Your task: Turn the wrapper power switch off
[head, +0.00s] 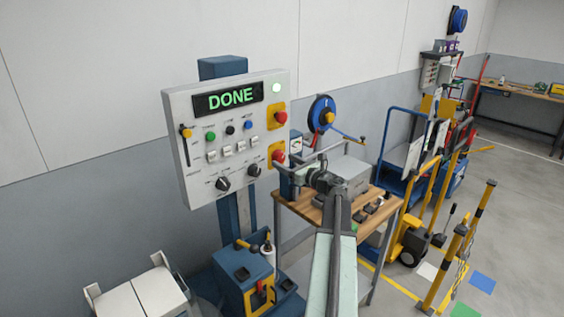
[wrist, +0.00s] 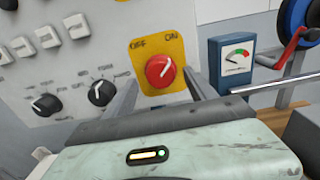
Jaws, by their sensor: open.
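The wrapper power switch is a red round knob (wrist: 160,71) on a yellow plate marked OFF and ON, in the wrist view. Its white line points up and right, toward ON. In the head view the knob (head: 279,155) is at the lower right of the white control panel (head: 200,178). My gripper (head: 287,167) is at the panel's right edge, close to this knob. In the wrist view my gripper (wrist: 161,82) is open, with one finger on each side of the knob. I cannot tell whether the fingers touch it.
A second red button (head: 280,117) on yellow sits above. The panel also has a green DONE display (head: 229,98), black dials (head: 224,184) and small buttons. A blue gauge box (wrist: 231,62) is right of the switch. A wooden-topped bench (head: 310,211) stands under my arm.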

